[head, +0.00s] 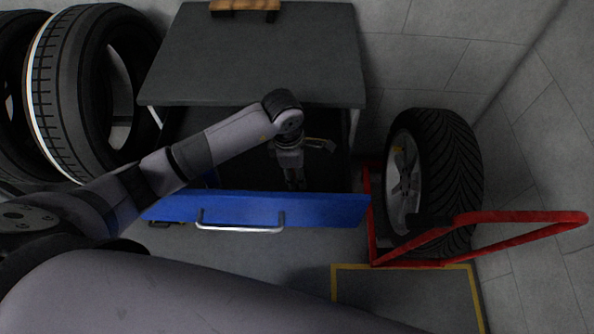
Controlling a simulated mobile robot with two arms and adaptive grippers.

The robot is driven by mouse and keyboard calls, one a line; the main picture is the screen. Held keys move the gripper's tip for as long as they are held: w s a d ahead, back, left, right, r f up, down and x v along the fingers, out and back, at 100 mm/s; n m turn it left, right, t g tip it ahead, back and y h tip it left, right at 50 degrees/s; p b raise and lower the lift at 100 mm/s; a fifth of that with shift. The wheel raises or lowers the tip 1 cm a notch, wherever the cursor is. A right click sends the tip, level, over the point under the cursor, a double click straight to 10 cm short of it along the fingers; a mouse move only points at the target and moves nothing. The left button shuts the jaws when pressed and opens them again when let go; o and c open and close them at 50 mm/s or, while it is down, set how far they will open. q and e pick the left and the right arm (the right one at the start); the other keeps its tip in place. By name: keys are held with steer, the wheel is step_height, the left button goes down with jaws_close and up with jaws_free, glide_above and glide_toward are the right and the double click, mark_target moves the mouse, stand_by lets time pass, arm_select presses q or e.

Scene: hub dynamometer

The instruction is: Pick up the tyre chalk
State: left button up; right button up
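My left gripper (294,184) points down into the dark inside of an open drawer with a blue front (320,211). The drawer is pulled out from under a grey-topped cabinet (250,55). The fingertips are small and dark against the drawer, so I cannot tell whether they are open or shut, or whether anything is between them. I cannot make out the tyre chalk; the inside of the drawer is very dark and partly covered by my arm. My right gripper is not in view.
Large tyres (75,95) stand at the left. A wheel with tyre (455,160) stands in a red-framed trolley (510,220) at the right, close to the drawer. A wooden-coloured object (245,5) lies at the cabinet top's back edge. The cabinet top is otherwise clear.

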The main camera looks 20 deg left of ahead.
arm_select(q)
jaws_close()
stand_by(0.4)
steer(key=shift+r, duration=0.15)
step_height(320, 180, up, 20)
steer(key=b, duration=0.1)
